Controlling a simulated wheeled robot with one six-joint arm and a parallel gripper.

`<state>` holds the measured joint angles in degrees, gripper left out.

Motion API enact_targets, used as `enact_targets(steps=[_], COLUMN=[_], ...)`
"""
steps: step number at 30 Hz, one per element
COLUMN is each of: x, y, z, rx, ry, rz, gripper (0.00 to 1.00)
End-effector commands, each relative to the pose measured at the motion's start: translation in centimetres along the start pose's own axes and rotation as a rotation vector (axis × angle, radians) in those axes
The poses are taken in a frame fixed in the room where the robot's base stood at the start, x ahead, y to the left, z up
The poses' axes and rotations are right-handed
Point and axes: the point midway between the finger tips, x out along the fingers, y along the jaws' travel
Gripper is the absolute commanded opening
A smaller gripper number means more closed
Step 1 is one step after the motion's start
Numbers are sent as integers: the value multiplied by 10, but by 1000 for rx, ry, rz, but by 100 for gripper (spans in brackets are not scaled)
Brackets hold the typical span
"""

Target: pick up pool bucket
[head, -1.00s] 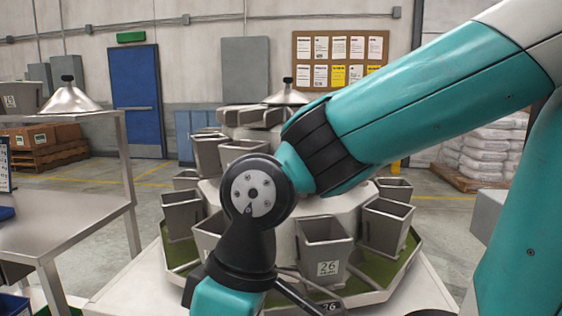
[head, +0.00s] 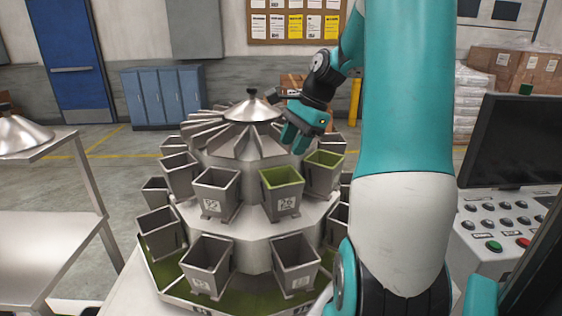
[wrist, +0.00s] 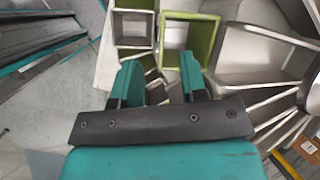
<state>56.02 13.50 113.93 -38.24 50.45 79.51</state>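Two buckets with green rims and insides hang on the upper ring of the round weigher: a front one (head: 282,192), labelled what looks like 26, and one to its right (head: 324,172). I cannot tell which is the pool bucket. My gripper (head: 297,140) is above and behind them, near the weigher's top cone, apart from both. In the wrist view my gripper (wrist: 160,82) has its two teal fingers spread with nothing held between them. A green-rimmed bucket (wrist: 190,16) lies just beyond the fingertips there; which of the two it is, I cannot tell.
Grey buckets hang around both rings, including an upper one (head: 216,192) and lower ones (head: 207,265) and (head: 295,262). Metal chutes (head: 225,143) fan out under the cone. A steel table (head: 50,225) stands left. A control panel (head: 500,222) with a monitor (head: 520,140) stands right.

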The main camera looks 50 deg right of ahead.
Motion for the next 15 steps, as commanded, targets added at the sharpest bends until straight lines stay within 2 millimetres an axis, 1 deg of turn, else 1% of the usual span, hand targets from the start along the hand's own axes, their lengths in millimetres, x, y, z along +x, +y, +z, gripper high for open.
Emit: enact_targets(steps=[1, 3, 6, 8, 11, 15], x=[-22, -33, -35, -29, -9, 23], y=[0, 2, 4, 5, 5, 4], z=[-15, -30, -42, -44, -44, -43], rx=[89, 176, 240, 253, 253, 252], ry=[4, 8, 8, 7, 6, 5], rz=[-12, -24, -32, -33, -29, -29], gripper=[39, 39, 39, 39, 39, 39])
